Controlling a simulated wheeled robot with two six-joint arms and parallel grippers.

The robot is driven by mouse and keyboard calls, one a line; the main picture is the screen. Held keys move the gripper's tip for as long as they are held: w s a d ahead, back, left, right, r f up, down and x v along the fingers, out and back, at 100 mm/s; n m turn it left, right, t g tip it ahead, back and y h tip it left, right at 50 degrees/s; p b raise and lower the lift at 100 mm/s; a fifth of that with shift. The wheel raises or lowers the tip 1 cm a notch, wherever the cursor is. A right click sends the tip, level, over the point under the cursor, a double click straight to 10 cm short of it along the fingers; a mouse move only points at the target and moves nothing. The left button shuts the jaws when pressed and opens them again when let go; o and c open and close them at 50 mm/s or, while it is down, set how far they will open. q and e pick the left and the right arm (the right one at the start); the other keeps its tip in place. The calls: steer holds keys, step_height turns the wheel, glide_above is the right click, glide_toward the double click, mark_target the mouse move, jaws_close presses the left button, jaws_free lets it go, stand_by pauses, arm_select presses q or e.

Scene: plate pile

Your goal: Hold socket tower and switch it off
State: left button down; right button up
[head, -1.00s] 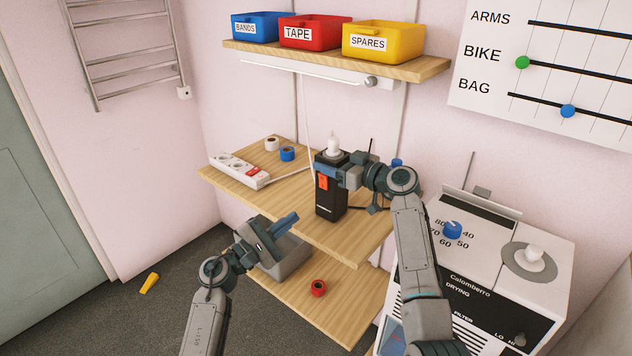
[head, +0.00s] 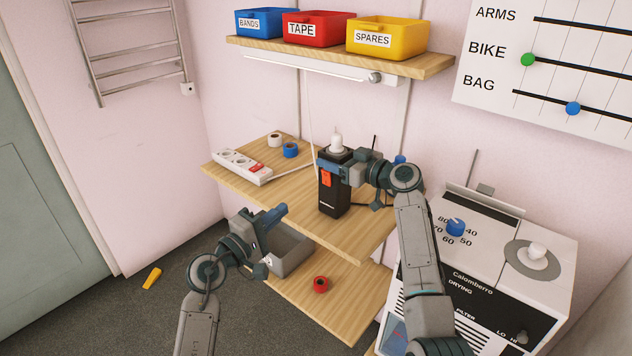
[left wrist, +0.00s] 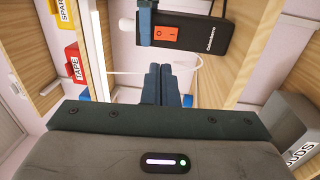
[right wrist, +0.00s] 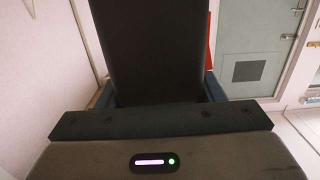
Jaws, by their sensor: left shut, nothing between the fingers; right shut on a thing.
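The black socket tower (head: 334,200) stands upright on the upper wooden shelf, with a white knob-like piece on top and a red rocker switch (head: 326,179) on its front. In the left wrist view the switch (left wrist: 166,35) shows orange-red with I and O marks. My right gripper (head: 334,164) is shut around the tower's upper part; the tower (right wrist: 150,50) fills the middle of the right wrist view between the fingers. My left gripper (head: 280,214) is shut and empty, in front of the shelf, lower than the tower and apart from it. Its closed fingertips (left wrist: 160,72) point toward the tower.
A white power strip (head: 242,166) and tape rolls (head: 290,150) lie on the shelf's left part. A grey bin (head: 290,252) and a red roll (head: 320,284) sit on the lower shelf. A white dryer (head: 500,240) stands to the right.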

mark_target(324, 173)
arm_select(q)
steer(key=x, duration=1.3)
steer(key=shift+w+d, duration=0.15)
steer(key=shift+r, duration=0.1)
steer(key=shift+w+d+r, duration=0.25)
steer(key=shift+w+d, duration=0.05)
steer(key=shift+w, duration=0.1)
arm_select(e)
steer(key=shift+a+f, duration=0.1)
arm_select(q)
steer(key=shift+a, duration=0.1)
arm_select(e)
steer(key=shift+s, duration=0.1)
arm_select(q)
steer(key=r+v, duration=0.3)
steer(key=v, duration=1)
steer(key=shift+s+a, duration=0.25)
steer(key=shift+s, duration=0.3)
steer(key=shift+w+f, duration=0.1)
arm_select(e)
steer(key=o, duration=1.8)
